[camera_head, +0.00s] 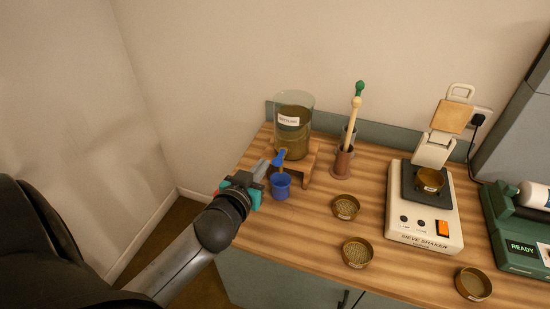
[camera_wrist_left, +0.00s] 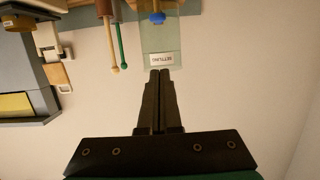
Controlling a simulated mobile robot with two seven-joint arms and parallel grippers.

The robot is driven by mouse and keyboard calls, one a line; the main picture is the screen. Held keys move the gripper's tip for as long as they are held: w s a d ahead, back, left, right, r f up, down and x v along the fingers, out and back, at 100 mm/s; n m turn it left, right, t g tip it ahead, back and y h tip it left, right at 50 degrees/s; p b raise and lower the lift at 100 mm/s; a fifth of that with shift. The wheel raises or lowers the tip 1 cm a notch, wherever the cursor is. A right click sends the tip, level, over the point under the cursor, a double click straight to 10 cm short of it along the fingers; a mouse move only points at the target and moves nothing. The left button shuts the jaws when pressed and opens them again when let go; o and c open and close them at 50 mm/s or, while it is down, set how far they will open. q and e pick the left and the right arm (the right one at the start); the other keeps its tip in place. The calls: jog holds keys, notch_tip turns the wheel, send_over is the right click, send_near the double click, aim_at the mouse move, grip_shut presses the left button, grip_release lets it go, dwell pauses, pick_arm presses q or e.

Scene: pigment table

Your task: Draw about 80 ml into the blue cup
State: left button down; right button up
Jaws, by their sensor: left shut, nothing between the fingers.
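The blue cup (camera_head: 280,188) stands upright on the wooden table under the blue tap (camera_head: 279,158) of a clear tank (camera_head: 293,112). The tank has a white label and brownish liquid, and sits on a wooden stand (camera_head: 313,165). A thin tan streak shows between tap and cup; I cannot tell if it is liquid or wood. The level inside the cup is hidden. My left gripper (camera_head: 262,170) is shut and empty, just left of the tap and above the cup's left side. In the left wrist view its closed fingers (camera_wrist_left: 160,73) point toward the tank (camera_wrist_left: 160,40) and tap (camera_wrist_left: 157,18). My right gripper is not in view.
A brown holder (camera_head: 342,162) with tall pestle-like sticks stands right of the tank. Brass sieve dishes (camera_head: 345,207) (camera_head: 357,252) (camera_head: 473,284) lie on the table. A sieve shaker (camera_head: 424,215) and a green device (camera_head: 515,235) stand at right. The table's left edge is near the cup.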

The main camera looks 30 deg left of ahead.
pick_arm(q)
send_over(280, 158)
jog(key=s, duration=0.4)
notch_tip(280, 158, down, 2)
jog(key=f, duration=0.1)
jog(key=shift+w+d+f+b, duration=0.1)
jog(key=shift+d+f+b, duration=0.1)
jog(key=shift+f, duration=0.7)
jog(key=shift+d+f+b, duration=0.15)
jog(key=shift+d+f, duration=0.05)
jog(key=shift+f, duration=0.7)
jog(key=f+t+b, duration=0.1)
jog(key=b, duration=0.5)
jog(key=f+t+y+b, duration=0.1)
jog(key=f+t+b, duration=0.1)
jog(key=b, duration=0.5)
jog(key=f+t+b, duration=0.1)
jog(key=t+b, duration=0.1)
jog(key=b, duration=0.5)
jog(key=shift+s+f, duration=0.15)
jog(key=shift+s, duration=0.1)
jog(key=shift+r, duration=0.25)
